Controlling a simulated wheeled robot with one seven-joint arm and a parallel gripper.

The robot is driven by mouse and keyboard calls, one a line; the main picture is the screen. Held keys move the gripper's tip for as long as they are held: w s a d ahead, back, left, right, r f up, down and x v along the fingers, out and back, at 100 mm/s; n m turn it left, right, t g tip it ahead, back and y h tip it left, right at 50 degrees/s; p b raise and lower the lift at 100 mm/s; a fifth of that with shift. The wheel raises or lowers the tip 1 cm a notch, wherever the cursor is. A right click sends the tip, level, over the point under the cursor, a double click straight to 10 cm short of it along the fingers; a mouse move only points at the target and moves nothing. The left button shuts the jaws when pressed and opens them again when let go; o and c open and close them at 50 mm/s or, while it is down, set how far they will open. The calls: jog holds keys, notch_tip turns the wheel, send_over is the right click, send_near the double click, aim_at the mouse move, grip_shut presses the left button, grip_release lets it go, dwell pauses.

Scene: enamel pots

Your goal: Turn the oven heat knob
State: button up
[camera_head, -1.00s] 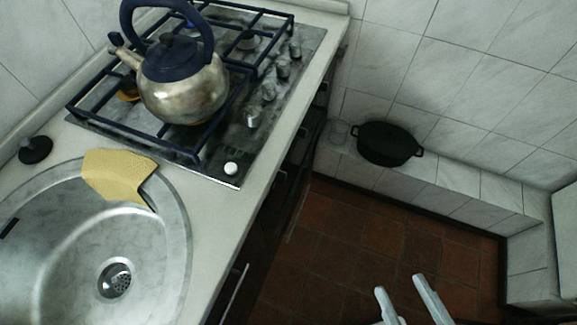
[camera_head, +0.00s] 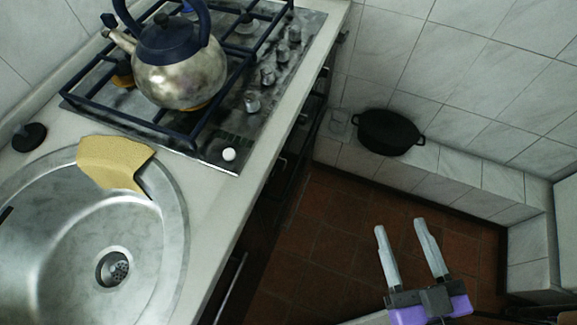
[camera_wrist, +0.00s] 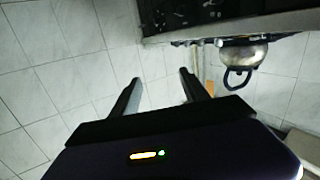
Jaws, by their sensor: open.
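My gripper (camera_head: 400,225) is open and empty, with its two pale fingers apart over the red floor, to the right of the counter. In the wrist view my gripper (camera_wrist: 160,76) also shows with nothing between its fingers. The dark oven front (camera_head: 290,165) lies below the counter edge, mostly in shadow, and I cannot make out its heat knob in the head view. The wrist view shows the dark front (camera_wrist: 235,20) at the top, upside down. Several metallic knobs (camera_head: 267,76) stand in a row on the cooktop (camera_head: 225,135), apart from my gripper.
A metal kettle (camera_head: 180,80) stands on the burner grate. A yellow cloth (camera_head: 115,160) lies on the rim of the round sink (camera_head: 60,235). A black pot (camera_head: 388,133) sits on the tiled ledge (camera_head: 455,165). The floor (camera_head: 330,225) between counter and ledge is clear.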

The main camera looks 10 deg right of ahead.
jog(key=w+n+t+y+b, duration=0.4)
jog(key=w+n+y, duration=1)
jog(key=w, duration=0.9)
jog(key=n+g+y, duration=0.4)
jog(key=n+g, duration=0.5)
jog(key=g, duration=0.3)
send_near(285, 165)
jog(key=a, duration=0.1)
jog(key=shift+w+f+b+x, duration=0.1)
jog(key=shift+w+b+x, duration=0.1)
jog(key=shift+x, duration=1.8)
jog(key=shift+w+f+b+x, duration=0.1)
jog(key=shift+b+x, duration=0.05)
jog(key=shift+x, duration=1.9)
jog(key=shift+d, duration=0.2)
grip_shut()
